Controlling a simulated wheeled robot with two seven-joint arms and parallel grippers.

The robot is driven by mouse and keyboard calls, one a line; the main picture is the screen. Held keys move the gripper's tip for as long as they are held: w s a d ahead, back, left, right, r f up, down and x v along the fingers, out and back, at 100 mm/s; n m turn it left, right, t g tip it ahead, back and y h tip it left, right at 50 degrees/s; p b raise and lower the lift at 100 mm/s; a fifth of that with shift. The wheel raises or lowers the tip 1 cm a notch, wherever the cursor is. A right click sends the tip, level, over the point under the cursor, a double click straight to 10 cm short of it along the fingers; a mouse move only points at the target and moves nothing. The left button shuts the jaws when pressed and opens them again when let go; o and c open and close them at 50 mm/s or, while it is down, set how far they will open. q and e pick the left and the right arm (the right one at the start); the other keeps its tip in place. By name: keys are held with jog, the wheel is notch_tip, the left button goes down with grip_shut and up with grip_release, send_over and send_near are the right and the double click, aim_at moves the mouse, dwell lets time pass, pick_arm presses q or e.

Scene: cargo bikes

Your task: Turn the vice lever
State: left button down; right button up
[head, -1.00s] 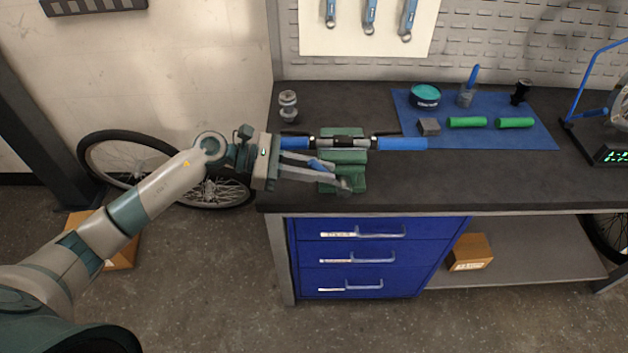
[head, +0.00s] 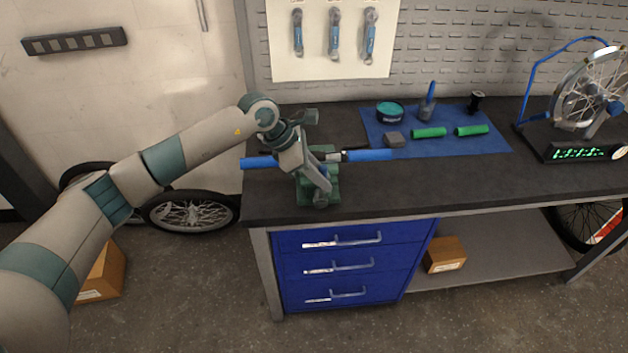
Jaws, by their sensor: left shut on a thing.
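The green vice (head: 304,190) stands at the front left of the dark workbench. A bar with a blue grip at each end, the right one (head: 370,155) in plain sight, lies across the vice's top. My left gripper (head: 323,188) is over the front of the vice, its fingers pointing down and to the right. It is shut on the vice lever, which is mostly hidden by the fingers. My right gripper is out of view.
A blue mat (head: 470,145) holds two green grips (head: 429,132), a teal tin (head: 390,112) and small items. A wheel stand (head: 580,140) with a green display is at the right. Blue drawers (head: 345,265) sit under the bench. The bench front right of the vice is clear.

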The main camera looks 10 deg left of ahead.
pick_arm(q)
jog(key=shift+w+d+y, duration=0.15)
jog(key=shift+d+y, duration=0.15)
jog(key=shift+y, duration=0.2)
jog(key=shift+d, duration=0.1)
jog(key=c, duration=1.8)
grip_release()
jog(key=shift+o, duration=0.7)
jog(key=shift+d, duration=0.2)
jog(key=shift+a+r, duration=0.2)
jog(key=shift+a, duration=0.1)
jog(key=shift+a+r+b, duration=0.25)
jog(key=shift+r+b, duration=0.35)
jog(key=b+v, duration=0.5)
jog(key=v, duration=1)
jog(key=shift+d+r, duration=0.2)
jog(key=shift+r, duration=0.1)
